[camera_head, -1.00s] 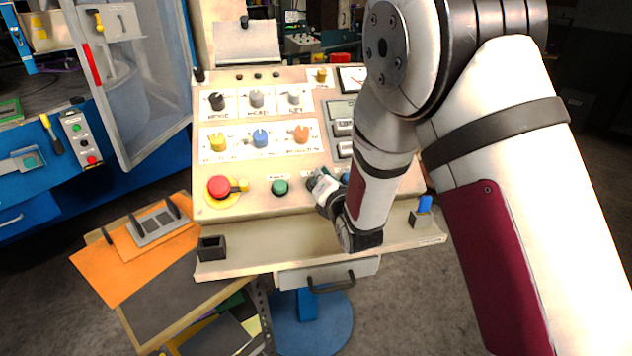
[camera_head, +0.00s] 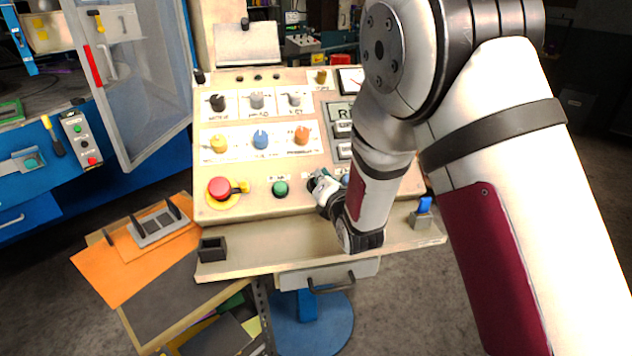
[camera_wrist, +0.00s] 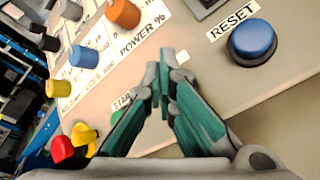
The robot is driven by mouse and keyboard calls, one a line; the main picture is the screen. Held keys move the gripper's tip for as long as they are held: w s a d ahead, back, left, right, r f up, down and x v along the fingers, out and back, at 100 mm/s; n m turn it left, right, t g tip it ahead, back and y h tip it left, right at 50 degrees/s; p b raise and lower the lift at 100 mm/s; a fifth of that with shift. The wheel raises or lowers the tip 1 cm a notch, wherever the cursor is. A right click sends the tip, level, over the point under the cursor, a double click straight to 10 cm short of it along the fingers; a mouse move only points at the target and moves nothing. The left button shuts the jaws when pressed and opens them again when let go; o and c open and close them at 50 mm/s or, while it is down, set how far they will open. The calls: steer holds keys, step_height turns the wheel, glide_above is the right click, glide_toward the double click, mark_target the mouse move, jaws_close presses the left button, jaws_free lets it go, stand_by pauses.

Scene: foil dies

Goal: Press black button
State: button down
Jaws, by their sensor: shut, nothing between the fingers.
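My gripper (camera_wrist: 160,85) is shut and empty, its teal fingertips together at the control panel's face in the wrist view. In the head view my gripper (camera_head: 316,183) is at the lower part of the panel, right of the green button (camera_head: 280,188). A small dark patch shows beside the fingertips there; I cannot tell whether it is the black button or part of a finger. In the wrist view the fingers cover that spot, and no black button shows clearly. I cannot tell whether the fingertips touch the panel.
The blue RESET button (camera_wrist: 252,42) lies right of my fingers. The red emergency knob (camera_head: 219,187) with its yellow part is farther left. Coloured dials, including an orange one (camera_head: 301,135), stand above. A ledge with a black holder (camera_head: 212,249) runs below.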

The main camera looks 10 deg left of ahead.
steer(key=shift+s+r, duration=0.3)
steer(key=shift+r, duration=0.15)
steer(key=shift+d+r+p, duration=0.1)
steer(key=shift+p, duration=0.2)
steer(key=s+r+p, duration=0.1)
steer(key=r+p, duration=0.1)
steer(key=s+r+p, duration=0.1)
steer(key=r, duration=0.1)
steer(key=shift+s+d, duration=0.35)
steer(key=shift+d, duration=0.05)
